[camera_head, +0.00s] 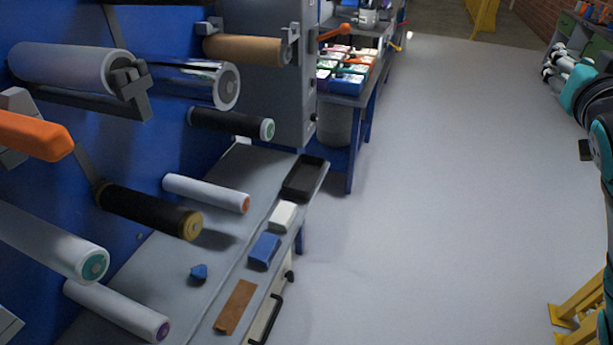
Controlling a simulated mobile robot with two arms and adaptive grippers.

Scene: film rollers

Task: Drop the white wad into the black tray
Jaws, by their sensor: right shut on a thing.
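The black tray (296,192) sits at the far right end of the grey bench under the rollers. It looks empty. My right gripper (553,64) is small at the upper right, far from the tray and out over open floor. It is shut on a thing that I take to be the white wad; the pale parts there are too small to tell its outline. No loose white wad shows on the bench. My left gripper is not in view.
A white block (283,216), a blue block (265,250), a brown strip (236,307) and a crumpled blue wad (199,272) lie on the bench. Several rollers (150,211) jut out over it. Yellow metal parts (580,308) stand lower right. The middle floor is clear.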

